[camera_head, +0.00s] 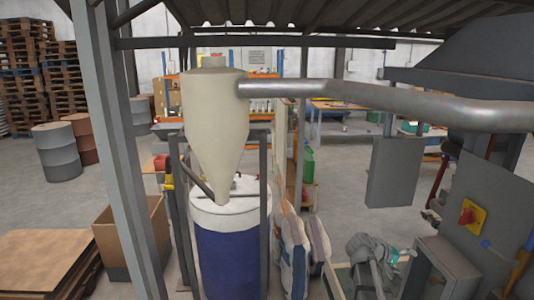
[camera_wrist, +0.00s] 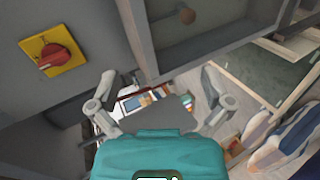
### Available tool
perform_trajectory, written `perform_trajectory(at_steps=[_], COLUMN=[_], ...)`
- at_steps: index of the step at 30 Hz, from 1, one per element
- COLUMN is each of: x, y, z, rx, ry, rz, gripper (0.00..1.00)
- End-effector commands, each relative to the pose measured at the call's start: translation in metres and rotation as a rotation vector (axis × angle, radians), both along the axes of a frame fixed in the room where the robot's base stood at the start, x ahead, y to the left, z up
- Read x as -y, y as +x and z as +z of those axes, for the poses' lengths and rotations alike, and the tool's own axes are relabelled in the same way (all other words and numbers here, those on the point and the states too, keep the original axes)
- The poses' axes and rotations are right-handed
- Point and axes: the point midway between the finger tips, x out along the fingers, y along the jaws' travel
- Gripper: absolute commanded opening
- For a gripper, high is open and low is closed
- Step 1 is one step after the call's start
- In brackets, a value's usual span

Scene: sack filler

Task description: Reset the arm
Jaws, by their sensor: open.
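In the wrist view, my gripper (camera_wrist: 160,84) has its two grey fingers spread wide apart, with nothing held between them. Its teal body fills the bottom of that view. The fingers are over the dark grey cabinet edge and a gap showing small coloured items below. In the head view, my grey arm with a teal part (camera_head: 376,252) is at the lower right, beside the grey cabinet; the fingertips cannot be made out there.
A red switch on a yellow plate (camera_head: 472,217) is on the grey cabinet, also in the wrist view (camera_wrist: 52,52). A cream hopper (camera_head: 214,110) stands over a blue-and-white drum (camera_head: 230,250) inside a frame. Filled sacks (camera_head: 294,250) stand beside it. A silver pipe (camera_head: 400,98) crosses overhead.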

Motion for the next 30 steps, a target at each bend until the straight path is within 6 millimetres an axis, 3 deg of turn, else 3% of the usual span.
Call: perform_trajectory(at_steps=[1,3,15,24,30], x=[-0.014,-0.033,-0.155,-0.243,-0.266], y=[-0.01,-0.018,-0.071,-0.112,-0.124], z=[-0.023,-0.045,-0.154,-0.201,-0.208], rx=[0.004,0.009,-0.017,-0.078,-0.101], ry=[0.062,0.15,0.662,0.994,1.092], rz=[-0.001,-0.002,-0.001,0.013,0.019], gripper=[1.0,1.0,1.0,1.0,1.0])
